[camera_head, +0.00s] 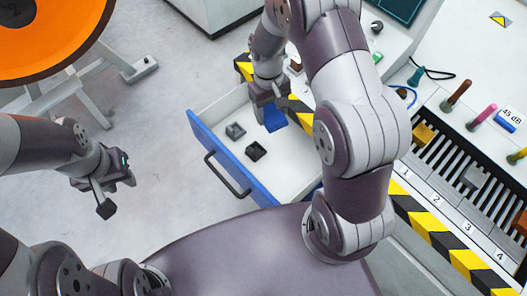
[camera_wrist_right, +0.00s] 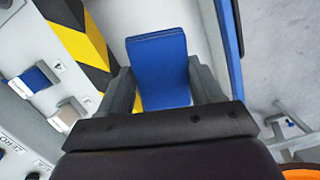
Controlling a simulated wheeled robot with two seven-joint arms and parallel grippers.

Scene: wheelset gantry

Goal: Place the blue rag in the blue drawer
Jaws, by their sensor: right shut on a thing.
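The blue rag (camera_head: 274,118) is a small blue block-like piece held in my right gripper (camera_head: 268,98). In the right wrist view the rag (camera_wrist_right: 159,66) sits between the two fingers of the right gripper (camera_wrist_right: 160,95), which is shut on it. The rag hangs above the inside of the open drawer. The blue drawer (camera_head: 232,160) has a blue front with a dark handle and a white interior. My left gripper (camera_head: 106,190) is over the floor at the left, apart from everything. Its fingers look spread and empty.
Two small dark items (camera_head: 256,151) lie in the drawer. A worktop (camera_head: 440,150) with yellow-black stripes, numbered slots and coloured handles stands right of it. An orange wheel (camera_head: 45,35) on a grey stand is at the upper left. The floor between is clear.

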